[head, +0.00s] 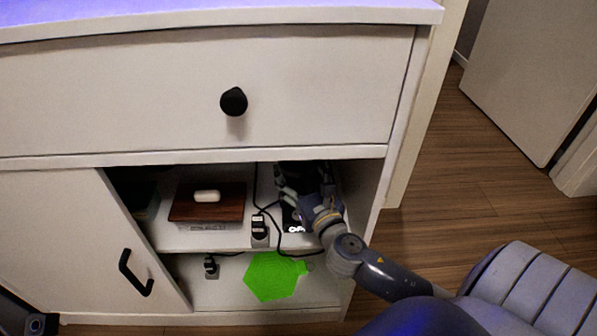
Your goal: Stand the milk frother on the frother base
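My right gripper (296,182) is inside the open right part of the cabinet, above the upper shelf. Its fingers are beside a dark object (318,172), which may be the milk frother; the gripper and the shadow hide most of it. I cannot tell if the fingers are shut on it. A black item with white marks (292,222) lies on the shelf under the gripper, possibly the frother base; its outline is partly covered. A dark part of my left arm or gripper (38,322) shows at the lower left edge, too little to read.
A brown wooden-topped box (183,210) with a small white item (207,196) stands on the shelf's left. A plug block (259,228) with black cable is at the shelf edge. A green hexagonal mat (272,277) lies below. The sliding door (70,240) covers the left.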

